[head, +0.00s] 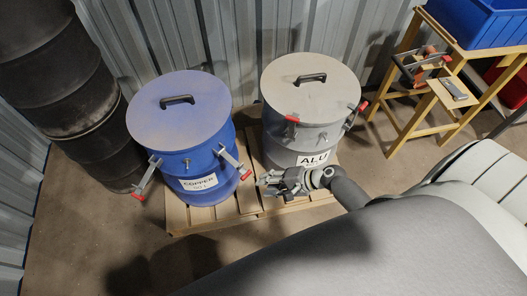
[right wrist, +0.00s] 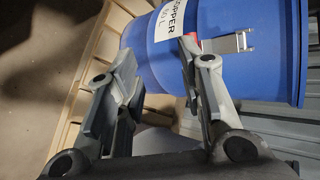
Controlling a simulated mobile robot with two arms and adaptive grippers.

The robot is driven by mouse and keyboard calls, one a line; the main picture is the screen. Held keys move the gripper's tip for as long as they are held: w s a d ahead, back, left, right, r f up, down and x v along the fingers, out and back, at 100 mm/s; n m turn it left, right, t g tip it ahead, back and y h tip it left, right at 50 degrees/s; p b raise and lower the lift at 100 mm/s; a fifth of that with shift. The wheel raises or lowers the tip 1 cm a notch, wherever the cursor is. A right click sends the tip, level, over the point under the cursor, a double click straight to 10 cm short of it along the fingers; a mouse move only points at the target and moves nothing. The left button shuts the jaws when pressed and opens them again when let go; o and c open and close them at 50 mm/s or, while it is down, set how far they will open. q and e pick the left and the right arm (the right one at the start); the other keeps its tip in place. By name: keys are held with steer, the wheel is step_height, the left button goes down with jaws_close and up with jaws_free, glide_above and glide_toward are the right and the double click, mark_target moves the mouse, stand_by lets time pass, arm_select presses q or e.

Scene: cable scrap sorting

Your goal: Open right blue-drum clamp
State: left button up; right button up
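The blue drum (head: 180,145) with a COPPER label (head: 198,183) stands upright under its blue lid (head: 180,108). Its right clamp (head: 233,161) is a metal lever slanting down and outward to a red tip (head: 247,174). Its left clamp (head: 147,177) also slants down. My right gripper (head: 268,183) is open just right of and below the right clamp's tip. In the right wrist view the metal clamp (right wrist: 228,42) shows on the blue drum (right wrist: 270,60), with red beside the right finger of my open gripper (right wrist: 160,55). Contact cannot be told. My left gripper is not in view.
A grey ALU drum (head: 312,100) with red-tipped clamps stands close to the right on the same wooden pallet (head: 225,215). Dark stacked drums (head: 60,90) stand at the left. A wooden stand (head: 392,135) is at the right. Corrugated wall lies behind.

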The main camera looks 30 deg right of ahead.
steer(key=shift+s+d+f+b, duration=0.3)
steer(key=shift+s+d+f, duration=0.05)
steer(key=shift+s+d, duration=0.3)
steer(key=shift+s+d+f+b, duration=0.3)
steer(key=shift+s+d+b, duration=0.05)
steer(key=shift+s+d, duration=0.3)
steer(key=shift+s+d+f+b, duration=0.3)
steer(key=shift+s+d+f, duration=0.05)
steer(key=shift+s+d, duration=0.3)
steer(key=v, duration=0.8)
